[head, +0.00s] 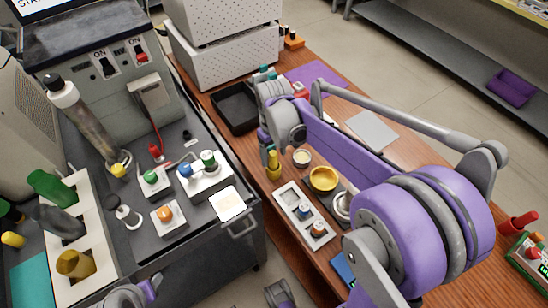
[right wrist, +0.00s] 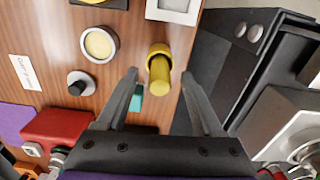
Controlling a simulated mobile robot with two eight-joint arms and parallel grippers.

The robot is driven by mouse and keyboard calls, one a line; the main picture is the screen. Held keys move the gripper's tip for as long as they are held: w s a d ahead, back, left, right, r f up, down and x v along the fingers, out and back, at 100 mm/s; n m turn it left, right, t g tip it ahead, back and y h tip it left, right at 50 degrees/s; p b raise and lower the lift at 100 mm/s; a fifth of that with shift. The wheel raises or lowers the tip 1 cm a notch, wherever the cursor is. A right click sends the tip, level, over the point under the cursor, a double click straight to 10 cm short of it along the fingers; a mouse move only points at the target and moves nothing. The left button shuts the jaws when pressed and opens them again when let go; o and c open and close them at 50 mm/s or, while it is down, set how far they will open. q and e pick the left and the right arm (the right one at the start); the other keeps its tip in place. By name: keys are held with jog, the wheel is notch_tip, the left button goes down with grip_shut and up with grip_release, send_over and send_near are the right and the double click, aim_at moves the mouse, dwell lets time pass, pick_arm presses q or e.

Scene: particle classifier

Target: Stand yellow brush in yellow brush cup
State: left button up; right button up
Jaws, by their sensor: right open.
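The yellow brush (head: 273,167) stands upright on the wooden table near its left edge, its narrow shaft up. It also shows in the right wrist view (right wrist: 160,72), with a wider collar at its lower part. My right gripper (right wrist: 160,75) is open, its fingers on either side of the brush shaft with gaps to both sides. In the head view the right gripper (head: 269,148) is just above the brush, partly hidden by its own wrist.
A black bin (head: 236,106) and a red block (right wrist: 57,127) lie near my right gripper. The dark machine bench (head: 190,235) is left of the table, across a gap.

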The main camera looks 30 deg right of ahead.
notch_tip(320, 180, up, 8)
jog(key=shift+f+p, duration=0.1)
jog(key=shift+p, duration=0.25)
pick_arm(q)
jog(key=shift+r, duration=0.5)
